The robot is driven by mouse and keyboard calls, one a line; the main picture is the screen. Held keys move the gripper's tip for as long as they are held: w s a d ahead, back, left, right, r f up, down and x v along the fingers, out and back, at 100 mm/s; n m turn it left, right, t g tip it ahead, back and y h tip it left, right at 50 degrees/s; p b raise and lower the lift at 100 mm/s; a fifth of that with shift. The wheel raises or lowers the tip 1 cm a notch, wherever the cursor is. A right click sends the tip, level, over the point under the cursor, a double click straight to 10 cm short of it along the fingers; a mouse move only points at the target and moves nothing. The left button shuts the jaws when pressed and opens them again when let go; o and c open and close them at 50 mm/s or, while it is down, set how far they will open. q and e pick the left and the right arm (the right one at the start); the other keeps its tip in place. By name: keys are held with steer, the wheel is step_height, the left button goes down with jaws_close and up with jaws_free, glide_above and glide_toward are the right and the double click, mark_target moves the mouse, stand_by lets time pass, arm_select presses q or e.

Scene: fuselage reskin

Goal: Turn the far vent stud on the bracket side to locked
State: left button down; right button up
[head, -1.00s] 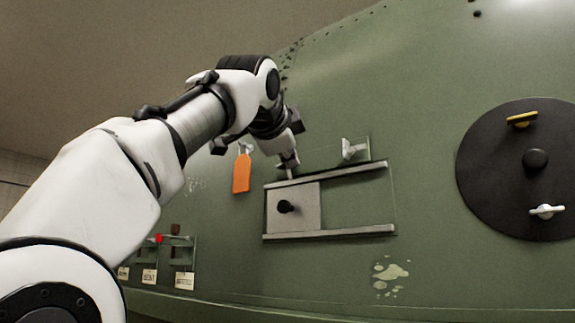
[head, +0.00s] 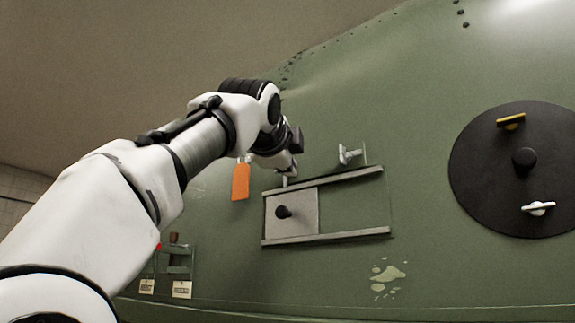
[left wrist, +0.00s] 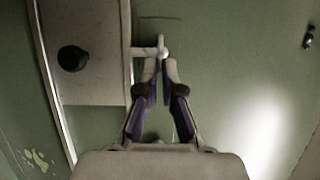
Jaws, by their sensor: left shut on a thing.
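A pale winged stud (left wrist: 162,46) is between the fingertips of my left gripper (left wrist: 162,72) in the left wrist view. The gripper is shut on it, beside the metal strip of the sliding panel. In the head view my left gripper (head: 288,174) is at the upper left end of the upper rail, with its fingers partly hidden by my wrist. A second pale winged stud (head: 349,154) stands above the same rail, to the right and apart from the gripper. My right gripper is not in view.
A grey sliding panel (head: 303,221) with a black knob (head: 283,212) sits between two rails. An orange tag (head: 241,182) hangs left of the gripper. A black disc (head: 488,181) with yellow and white handles is at right. Labelled brackets (head: 178,258) are lower left.

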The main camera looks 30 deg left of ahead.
arm_select(q)
steer(key=c, duration=1.3)
jaws_free()
steer(key=shift+w, duration=0.15)
steer(key=shift+c, duration=0.2)
